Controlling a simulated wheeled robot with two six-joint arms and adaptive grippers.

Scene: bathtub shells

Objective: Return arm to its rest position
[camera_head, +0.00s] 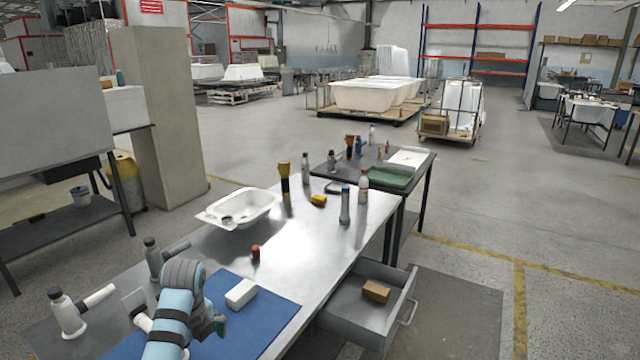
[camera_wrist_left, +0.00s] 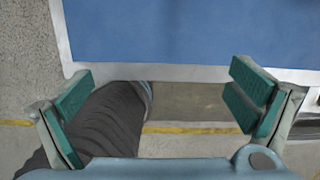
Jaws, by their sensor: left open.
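My left arm comes in at the bottom of the head view over the near end of the metal table. Its left gripper (camera_head: 216,324) is partly hidden behind the arm, near the blue mat. In the left wrist view, the left gripper (camera_wrist_left: 165,95) is open, with its green pads wide apart and nothing held. It hangs by the edge of the blue mat (camera_wrist_left: 190,35), with floor visible below. My right gripper is not in view.
The metal table (camera_head: 310,238) holds a white block (camera_head: 240,293) on the blue mat (camera_head: 262,318), a white basin (camera_head: 240,208), a red-capped item (camera_head: 255,252) and several bottles. An open drawer (camera_head: 345,305) with a brown box (camera_head: 376,291) juts out at right.

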